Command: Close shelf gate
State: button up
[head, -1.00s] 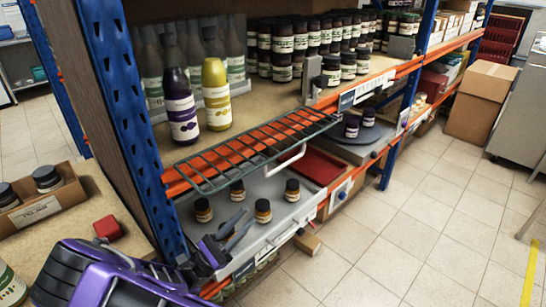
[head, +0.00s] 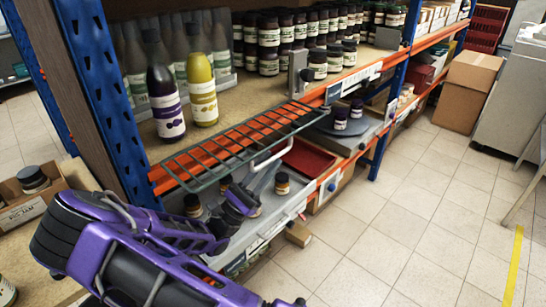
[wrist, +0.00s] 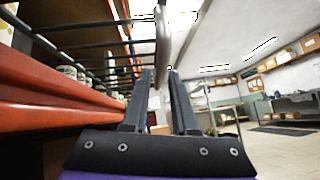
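The shelf gate (head: 215,158) is a dark green wire grid along the orange front edge of the upper shelf, lying folded outward and roughly flat. A pale bar handle (head: 272,158) is on its outer side. My gripper (head: 236,186) is just below the gate and near the handle, partly hidden by my arm. In the wrist view, my gripper (wrist: 160,74) has its two dark fingers apart, with the handle (wrist: 163,38) rising just beyond and between the tips. I cannot tell whether they touch. The gate's wires (wrist: 100,45) show at upper left.
A purple bottle (head: 166,100) and a yellow bottle (head: 202,95) stand on the upper shelf behind the gate. Small jars (head: 282,184) stand on the grey lower tray, by a red tray (head: 308,160).

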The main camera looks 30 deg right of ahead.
jog(key=shift+x, duration=1.1)
grip_shut()
dwell(0.7)
